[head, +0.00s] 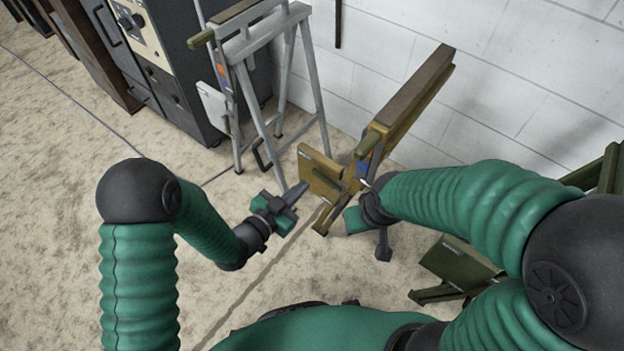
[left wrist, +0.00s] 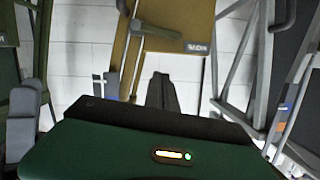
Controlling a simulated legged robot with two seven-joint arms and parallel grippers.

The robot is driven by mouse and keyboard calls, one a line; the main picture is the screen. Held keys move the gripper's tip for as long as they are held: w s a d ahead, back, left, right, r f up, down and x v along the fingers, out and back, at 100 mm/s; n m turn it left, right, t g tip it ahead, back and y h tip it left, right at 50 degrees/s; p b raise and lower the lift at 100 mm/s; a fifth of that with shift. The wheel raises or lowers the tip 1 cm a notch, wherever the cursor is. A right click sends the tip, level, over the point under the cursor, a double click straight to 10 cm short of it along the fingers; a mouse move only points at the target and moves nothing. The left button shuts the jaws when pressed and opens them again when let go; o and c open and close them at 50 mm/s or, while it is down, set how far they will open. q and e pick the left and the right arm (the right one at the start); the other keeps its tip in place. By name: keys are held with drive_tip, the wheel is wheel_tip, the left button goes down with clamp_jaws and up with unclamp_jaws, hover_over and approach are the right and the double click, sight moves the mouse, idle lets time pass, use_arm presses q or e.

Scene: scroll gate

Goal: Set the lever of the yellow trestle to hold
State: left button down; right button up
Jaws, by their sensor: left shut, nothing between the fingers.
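The yellow trestle (head: 408,100) stands by the white wall, with a brown-topped beam and a yellow plate (head: 318,165) low at its near side. In the left wrist view the plate (left wrist: 190,65) fills the upper middle.
A grey trestle (head: 262,45) stands behind to the left, beside a dark cabinet (head: 185,60). A dark green trestle (head: 462,264) is at the lower right, partly behind my right arm. The mottled floor (head: 60,150) is open at the left.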

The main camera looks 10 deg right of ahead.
use_arm(q)
drive_tip(key=b, duration=0.4)
hover_over(318, 176)
drive_tip(key=s, duration=0.2)
wheel_tip(318, 176, down, 3)
drive_tip(key=f, duration=0.1)
drive_tip(key=f+b, duration=0.2)
drive_tip(key=shift+w+a+f, duration=0.1)
drive_tip(key=shift+w+a, duration=0.15)
drive_tip(key=shift+a, duration=0.1)
drive_tip(key=shift+f, duration=0.1)
drive_tip(key=shift+w+a+f+n+g+h+p, duration=0.2)
drive_tip(key=shift+f+n+p, duration=0.1)
drive_tip(key=shift+f+n, duration=0.25)
drive_tip(key=shift+w+a+f+n+g+h+p, duration=0.15)
drive_tip(key=shift+f+n+p, duration=0.15)
drive_tip(key=shift+n, duration=0.35)
wheel_tip(318, 176, down, 8)
drive_tip(key=s+d+n+g+h+b, duration=0.2)
drive_tip(key=n+h+b, duration=0.1)
drive_tip(key=n, duration=0.8)
drive_tip(key=shift+s+b, duration=0.25)
drive_tip(key=shift+b, duration=0.15)
